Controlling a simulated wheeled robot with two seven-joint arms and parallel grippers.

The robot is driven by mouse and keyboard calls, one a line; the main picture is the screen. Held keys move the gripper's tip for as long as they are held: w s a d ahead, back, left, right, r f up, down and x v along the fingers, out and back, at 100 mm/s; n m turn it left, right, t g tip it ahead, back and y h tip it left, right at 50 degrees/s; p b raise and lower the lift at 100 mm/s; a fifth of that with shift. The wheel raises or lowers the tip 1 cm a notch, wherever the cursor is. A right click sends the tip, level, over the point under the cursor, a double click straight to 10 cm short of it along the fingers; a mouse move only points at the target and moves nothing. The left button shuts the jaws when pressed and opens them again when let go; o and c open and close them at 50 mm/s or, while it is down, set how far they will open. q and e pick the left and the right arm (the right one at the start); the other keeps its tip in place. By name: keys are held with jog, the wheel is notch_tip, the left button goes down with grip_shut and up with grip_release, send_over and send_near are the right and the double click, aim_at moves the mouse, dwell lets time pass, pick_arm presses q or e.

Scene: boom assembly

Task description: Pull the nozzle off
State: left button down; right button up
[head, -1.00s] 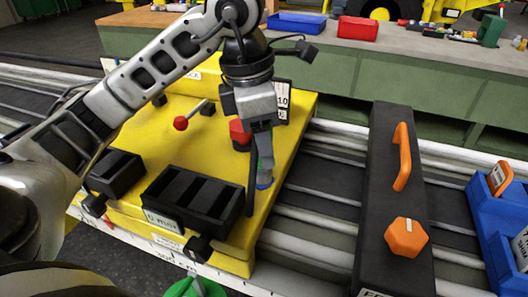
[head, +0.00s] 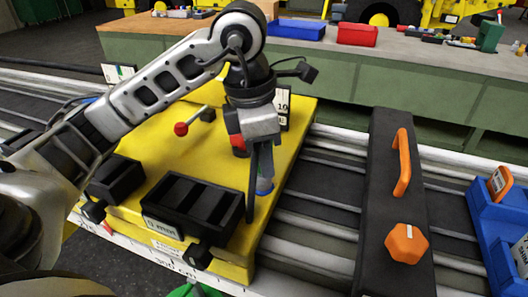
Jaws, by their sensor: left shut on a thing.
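My left gripper (head: 262,172) points down over the right edge of the yellow boom block (head: 220,245). Its fingers are shut on a small grey piece, likely the nozzle (head: 265,186), mostly hidden between them. I cannot tell whether the piece is seated or clear of the block. A thin black rod hangs beside the fingers on their left. My right gripper is out of view.
A black slotted block (head: 193,208) stands just left of the gripper, and a red-balled lever (head: 181,129) behind it. To the right are a dark beam with an orange handle (head: 402,165) and orange knob (head: 406,243), then a blue bin (head: 500,235). Bare rollers lie between.

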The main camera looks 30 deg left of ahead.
pick_arm(q)
jog(key=shift+r, duration=0.3)
dwell(0.4)
jog(key=shift+r+p, duration=0.55)
jog(key=shift+p, duration=0.05)
jog(key=shift+r+p, duration=1.2)
jog(key=shift+r, duration=0.45)
